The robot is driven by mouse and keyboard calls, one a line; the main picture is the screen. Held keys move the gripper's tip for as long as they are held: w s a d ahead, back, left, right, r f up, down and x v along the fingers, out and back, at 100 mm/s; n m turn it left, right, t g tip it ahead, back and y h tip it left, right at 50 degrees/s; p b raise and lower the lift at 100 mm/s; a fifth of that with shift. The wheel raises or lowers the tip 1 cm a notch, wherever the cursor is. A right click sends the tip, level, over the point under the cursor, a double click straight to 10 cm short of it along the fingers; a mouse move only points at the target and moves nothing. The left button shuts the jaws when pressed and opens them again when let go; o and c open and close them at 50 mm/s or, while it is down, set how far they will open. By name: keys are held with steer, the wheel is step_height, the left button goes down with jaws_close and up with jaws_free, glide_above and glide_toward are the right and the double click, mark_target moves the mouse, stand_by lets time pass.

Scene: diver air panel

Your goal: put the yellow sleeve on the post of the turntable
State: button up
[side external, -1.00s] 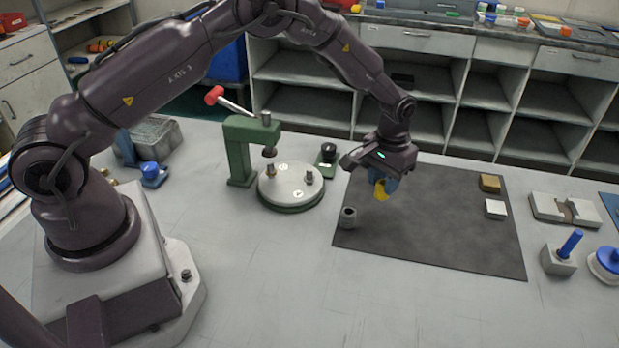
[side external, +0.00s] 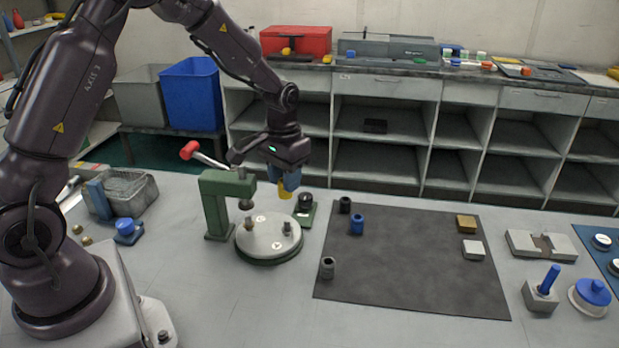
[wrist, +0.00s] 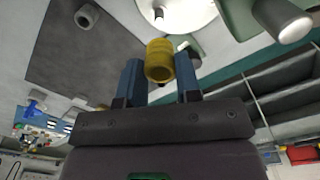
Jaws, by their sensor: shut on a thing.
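The yellow sleeve (side external: 284,193) is held between the blue fingers of my gripper (side external: 285,183), above the back right side of the turntable. The wrist view also shows the sleeve (wrist: 159,61) between both fingers of my gripper (wrist: 159,80), its open end visible. The turntable (side external: 268,244) is a pale round plate on a green base, with several short posts on top. One grey post (side external: 287,229) stands at its right, below and in front of the sleeve. The sleeve is apart from the posts. Part of the turntable (wrist: 190,12) and one post (wrist: 158,15) show in the wrist view.
A green press (side external: 217,205) with a red-tipped lever overhangs the turntable's left. A small green stand with a black knob (side external: 305,200) is close behind right. The dark mat (side external: 410,265) holds a grey sleeve (side external: 327,268), a blue sleeve (side external: 357,224), a black sleeve (side external: 345,205) and blocks.

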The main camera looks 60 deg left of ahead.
glide_above(287, 221)
steer(key=shift+f, duration=3)
steer(key=shift+f, duration=1.45)
stand_by(0.3)
steer(key=o, duration=1.3)
steer(key=shift+o, duration=0.2)
steer(key=shift+r, duration=3.8)
